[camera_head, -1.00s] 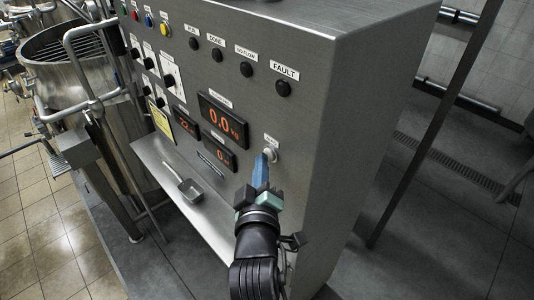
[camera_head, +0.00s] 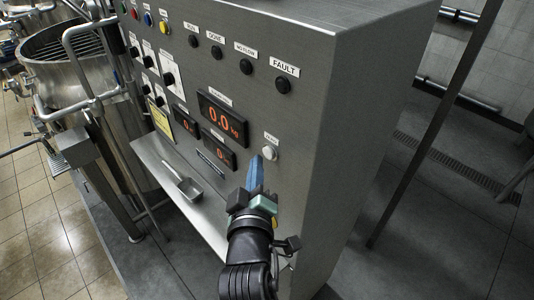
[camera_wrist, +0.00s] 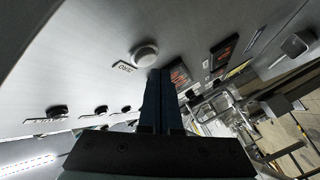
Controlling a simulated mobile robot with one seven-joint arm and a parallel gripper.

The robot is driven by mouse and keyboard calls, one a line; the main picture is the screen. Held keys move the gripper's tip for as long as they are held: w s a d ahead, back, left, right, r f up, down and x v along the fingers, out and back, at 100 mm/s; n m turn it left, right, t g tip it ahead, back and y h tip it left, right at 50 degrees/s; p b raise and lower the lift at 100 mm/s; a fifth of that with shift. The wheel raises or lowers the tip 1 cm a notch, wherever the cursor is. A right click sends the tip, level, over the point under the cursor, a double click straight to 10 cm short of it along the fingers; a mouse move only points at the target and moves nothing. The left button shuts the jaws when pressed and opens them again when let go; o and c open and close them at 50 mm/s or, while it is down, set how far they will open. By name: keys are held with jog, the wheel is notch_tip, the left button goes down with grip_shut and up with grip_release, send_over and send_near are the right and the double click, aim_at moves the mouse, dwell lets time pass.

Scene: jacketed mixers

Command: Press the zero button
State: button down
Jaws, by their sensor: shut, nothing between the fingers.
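The zero button (camera_head: 270,153) is a round white button on the grey panel, under a small label and right of the displays. It also shows in the wrist view (camera_wrist: 145,54), beside a "ZERO" label (camera_wrist: 125,68). My gripper (camera_head: 256,160) has blue fingers, shut with nothing between them. In the head view its tips are just left of and slightly below the button. In the wrist view the fingertips (camera_wrist: 160,72) are close to the button's edge but seem apart from it. Whether they touch the panel I cannot tell.
The upper display (camera_head: 222,118) reads 0.0 kg. A metal scoop (camera_head: 183,186) lies on the shelf (camera_head: 152,152) left of my gripper. Several black round fittings and switches are higher on the panel. A steel mixer (camera_head: 75,60) stands at the left.

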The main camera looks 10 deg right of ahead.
jog(key=shift+s+a+b, duration=0.55)
jog(key=shift+s+a, duration=0.2)
jog(key=shift+a, duration=0.3)
jog(key=shift+s+a+b, duration=0.55)
jog(key=shift+s+a, duration=0.15)
jog(key=shift+a, duration=0.3)
